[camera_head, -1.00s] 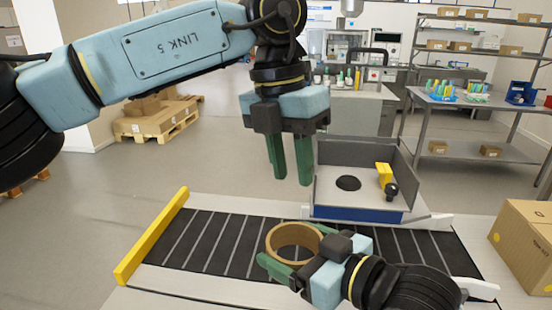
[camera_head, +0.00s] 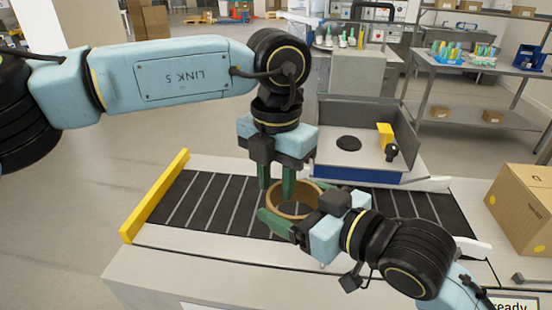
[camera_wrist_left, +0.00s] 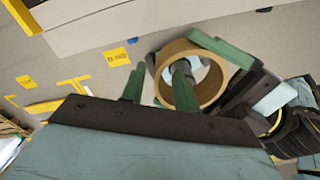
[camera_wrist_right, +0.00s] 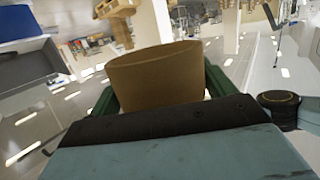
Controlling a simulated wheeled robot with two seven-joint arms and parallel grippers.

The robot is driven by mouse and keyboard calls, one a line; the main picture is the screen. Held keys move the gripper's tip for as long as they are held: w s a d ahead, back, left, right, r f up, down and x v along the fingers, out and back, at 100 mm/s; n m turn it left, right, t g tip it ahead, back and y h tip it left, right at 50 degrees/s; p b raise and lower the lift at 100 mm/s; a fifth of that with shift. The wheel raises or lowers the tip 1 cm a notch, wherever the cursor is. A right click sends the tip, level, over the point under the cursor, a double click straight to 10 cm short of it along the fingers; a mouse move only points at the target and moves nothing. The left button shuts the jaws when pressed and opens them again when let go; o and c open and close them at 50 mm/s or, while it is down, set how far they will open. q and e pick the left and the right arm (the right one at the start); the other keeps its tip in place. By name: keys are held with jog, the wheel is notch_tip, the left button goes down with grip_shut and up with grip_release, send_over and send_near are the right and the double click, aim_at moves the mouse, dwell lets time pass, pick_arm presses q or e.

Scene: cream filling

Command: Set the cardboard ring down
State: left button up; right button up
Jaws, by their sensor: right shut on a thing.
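The cardboard ring (camera_head: 271,206) is a short brown tube, open at the top, above the black slatted conveyor. My right gripper (camera_head: 284,221) is shut on it from the front right, and the right wrist view shows the ring (camera_wrist_right: 155,82) between its green fingers. My left gripper (camera_head: 277,182) points down over the ring's left side, its fingers apart. In the left wrist view, one left finger lines up with the ring's hole (camera_wrist_left: 163,68) and the other is outside it. I cannot tell whether the left fingers touch the ring.
The slatted conveyor (camera_head: 207,205) runs left to right, with a yellow bar (camera_head: 155,195) at its left end. A grey-walled bin (camera_head: 333,152) with a round dark hole and a yellow-black device (camera_head: 386,140) stands behind. A cardboard box (camera_head: 523,208) stands at the right.

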pick_arm(q)
jog(key=shift+f, duration=0.3)
grip_shut()
pick_arm(e)
jog(key=o, duration=0.9)
jog(key=shift+c, duration=0.2)
